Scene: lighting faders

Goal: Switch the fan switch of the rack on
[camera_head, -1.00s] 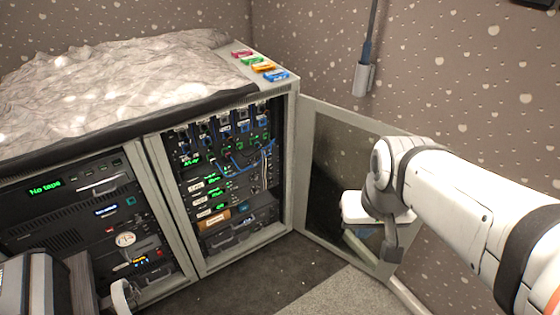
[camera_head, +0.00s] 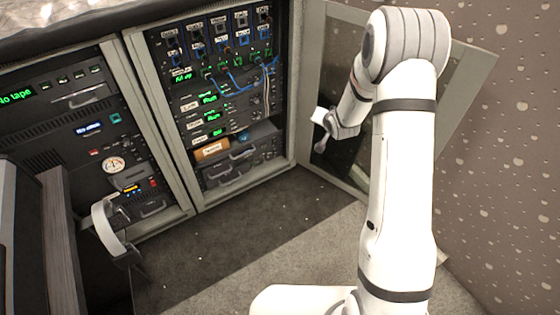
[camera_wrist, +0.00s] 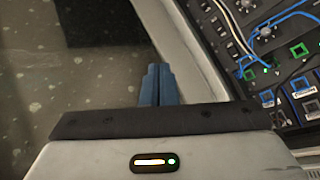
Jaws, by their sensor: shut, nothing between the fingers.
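The open rack (camera_head: 177,139) stands left of centre in the head view, with stacked dark panels, green lit labels and blue cables. I cannot tell which of its small controls is the fan switch. My gripper (camera_head: 320,130) is right of the rack's panels, in front of its open door, apart from the panels. In the wrist view my gripper (camera_wrist: 157,86) shows two blue fingers shut together with nothing between them. Part of the rack's panel (camera_wrist: 268,52), with sockets, cables and small switches, shows at the upper right of that view.
The rack's glazed door (camera_head: 465,95) stands open on the right, behind my arm. A second equipment cabinet (camera_head: 70,100) is on the left, with a white curved handle-like part (camera_head: 105,225) before it. Carpet (camera_head: 240,250) in front of the rack is clear.

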